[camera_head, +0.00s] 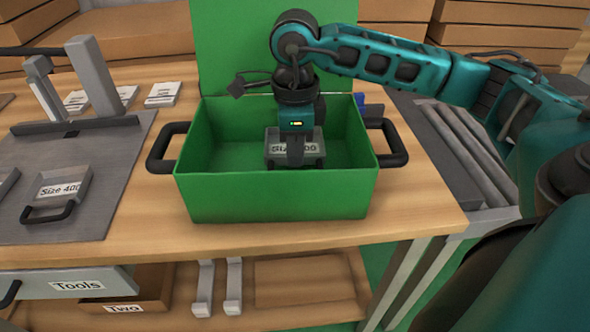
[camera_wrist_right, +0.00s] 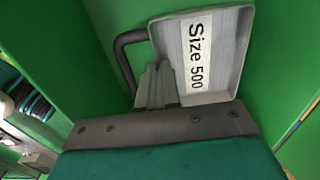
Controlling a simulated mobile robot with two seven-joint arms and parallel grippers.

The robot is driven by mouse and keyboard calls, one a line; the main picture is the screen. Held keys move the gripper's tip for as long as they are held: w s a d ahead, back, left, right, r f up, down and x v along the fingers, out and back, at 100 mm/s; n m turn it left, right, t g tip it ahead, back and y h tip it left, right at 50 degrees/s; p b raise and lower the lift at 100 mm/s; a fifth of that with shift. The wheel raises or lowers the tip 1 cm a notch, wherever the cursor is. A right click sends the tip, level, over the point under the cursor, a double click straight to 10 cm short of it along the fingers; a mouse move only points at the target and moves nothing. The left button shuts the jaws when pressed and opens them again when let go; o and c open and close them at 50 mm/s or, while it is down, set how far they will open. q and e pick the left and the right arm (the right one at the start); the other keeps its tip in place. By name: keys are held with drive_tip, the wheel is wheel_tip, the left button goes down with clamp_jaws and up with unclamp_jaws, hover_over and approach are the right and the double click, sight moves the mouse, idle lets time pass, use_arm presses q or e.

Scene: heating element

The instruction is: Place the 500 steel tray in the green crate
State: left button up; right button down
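The grey steel tray, labelled "Size 500" (camera_head: 274,149), is inside the green crate (camera_head: 275,196). In the right wrist view the tray (camera_wrist_right: 229,50) shows its face, label and dark handle (camera_wrist_right: 123,60). My right gripper (camera_head: 295,158) reaches down into the crate, in front of the tray. In the right wrist view its fingers (camera_wrist_right: 157,84) are close together and overlap the handle's lower end beside the tray edge. Whether the handle is between them is hidden, and I cannot tell if the tray rests on the crate floor. My left gripper is not in view.
The crate's lid (camera_head: 235,45) stands open behind it, and black handles (camera_head: 163,150) stick out at its sides. A "Size 400" tray (camera_head: 66,185) lies on a grey plate (camera_head: 95,213) at left. Rollers (camera_head: 465,155) are at right. Wooden tabletop (camera_head: 420,205) is clear beside the crate.

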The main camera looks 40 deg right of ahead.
drive_tip(key=shift+f+b, duration=0.35)
drive_tip(key=shift+f, duration=1.8)
drive_tip(key=shift+f, duration=0.1)
drive_tip(key=c, duration=1.4)
unclamp_jaws()
drive_tip(key=shift+o, duration=0.2)
drive_tip(key=shift+r, duration=0.3)
wheel_tip(320, 180, up, 12)
drive_tip(key=shift+f+p, duration=0.15)
drive_tip(key=shift+p, duration=0.85)
